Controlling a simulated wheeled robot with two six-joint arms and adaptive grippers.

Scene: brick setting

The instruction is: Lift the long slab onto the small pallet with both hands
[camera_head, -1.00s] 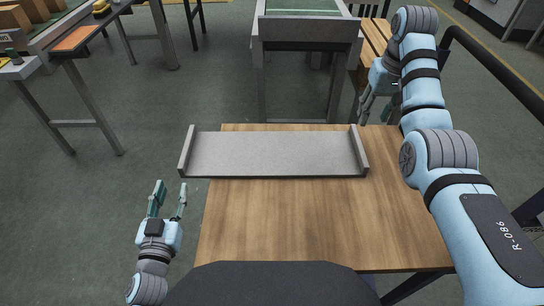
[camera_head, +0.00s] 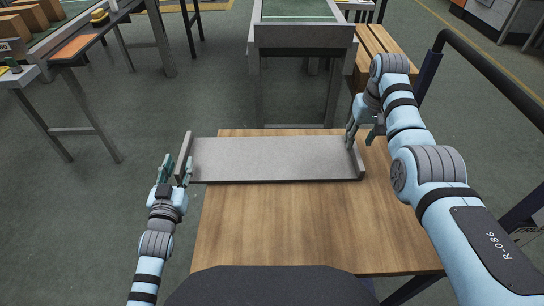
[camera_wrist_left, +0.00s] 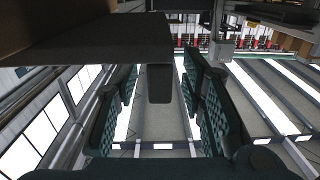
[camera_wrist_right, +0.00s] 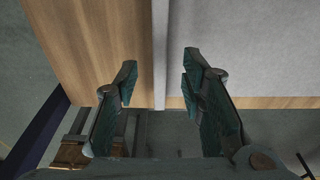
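The long grey slab (camera_head: 275,160) lies flat across the far part of the wooden table, with a raised lip at each end. Its left end overhangs the table's left edge. My left gripper (camera_head: 176,166) is open at the left lip, which shows between its fingers in the left wrist view (camera_wrist_left: 160,84) with gaps on both sides. My right gripper (camera_head: 360,138) is open at the right lip, which runs between its spread fingers in the right wrist view (camera_wrist_right: 160,55). A slatted wooden surface (camera_head: 384,48), perhaps the small pallet, stands beyond the table at right.
The near part of the wooden table (camera_head: 310,225) is bare. A grey-framed stand with a green top (camera_head: 303,35) is behind the slab. A dark rail (camera_head: 490,75) runs along the right. Another bench with boxes (camera_head: 75,50) stands at far left.

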